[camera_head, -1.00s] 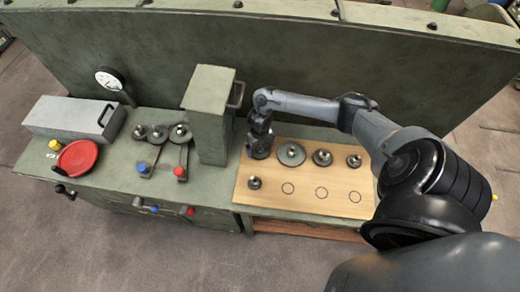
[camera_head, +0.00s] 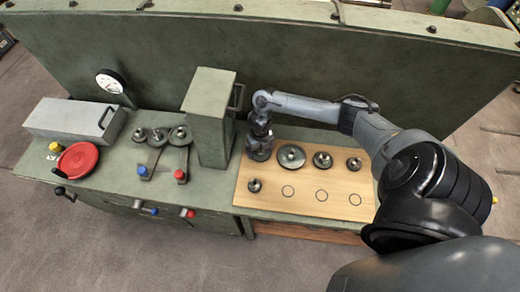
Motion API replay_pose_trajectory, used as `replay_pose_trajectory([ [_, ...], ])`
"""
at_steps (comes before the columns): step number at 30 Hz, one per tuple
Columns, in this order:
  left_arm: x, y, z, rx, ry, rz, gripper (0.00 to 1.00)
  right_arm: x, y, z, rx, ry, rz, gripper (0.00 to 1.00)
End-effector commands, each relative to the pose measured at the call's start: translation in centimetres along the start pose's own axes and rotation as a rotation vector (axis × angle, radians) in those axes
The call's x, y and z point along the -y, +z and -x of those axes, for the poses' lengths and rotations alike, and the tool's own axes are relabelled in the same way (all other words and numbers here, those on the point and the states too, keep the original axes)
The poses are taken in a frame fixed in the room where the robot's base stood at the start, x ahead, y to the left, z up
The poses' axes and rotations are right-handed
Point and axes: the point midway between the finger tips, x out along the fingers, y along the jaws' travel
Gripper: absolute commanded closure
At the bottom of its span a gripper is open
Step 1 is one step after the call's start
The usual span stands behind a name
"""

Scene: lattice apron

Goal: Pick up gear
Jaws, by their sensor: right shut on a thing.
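Several grey metal gears are in view. On the wooden board, a large gear (camera_head: 291,157), a medium gear (camera_head: 323,160) and a smaller gear (camera_head: 354,164) stand in the back row. A small gear (camera_head: 254,185) sits at the front left of the board. My right gripper (camera_head: 260,155) is at the board's back left corner, pointing down, left of the large gear. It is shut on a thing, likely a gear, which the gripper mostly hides. My left gripper is out of view.
The wooden board (camera_head: 305,207) has several drawn circles along its front. A tall green box (camera_head: 207,120) stands close left of my gripper. Several gears on a stand (camera_head: 160,155), a red disc (camera_head: 78,158) and a grey case (camera_head: 68,120) are further left. A green wall (camera_head: 300,60) rises behind.

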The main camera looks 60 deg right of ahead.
Motion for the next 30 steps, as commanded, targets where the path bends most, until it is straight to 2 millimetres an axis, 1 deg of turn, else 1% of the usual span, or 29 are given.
replay_pose_trajectory([
  [5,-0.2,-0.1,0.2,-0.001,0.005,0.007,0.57,0.0,0.2,2.1,0.005,0.001,0.003,0.68],
  [8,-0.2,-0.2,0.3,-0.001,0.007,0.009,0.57,0.0,0.2,3.9,0.006,0.001,0.003,0.68],
  [9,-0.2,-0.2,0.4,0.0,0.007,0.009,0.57,0.5,-0.6,4.0,0.002,-0.003,0.004,0.68],
  [11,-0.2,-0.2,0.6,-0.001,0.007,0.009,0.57,0.9,-1.6,4.5,0.001,-0.003,0.005,0.68],
  [21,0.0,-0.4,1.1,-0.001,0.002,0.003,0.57,3.4,-6.8,7.9,0.0,-0.005,0.005,0.68],
  [26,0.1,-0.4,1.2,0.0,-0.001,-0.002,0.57,4.1,-8.7,9.2,-0.001,-0.004,0.005,0.68],
  [30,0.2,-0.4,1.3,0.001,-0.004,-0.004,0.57,4.7,-9.6,9.8,0.002,-0.004,0.001,0.68],
])
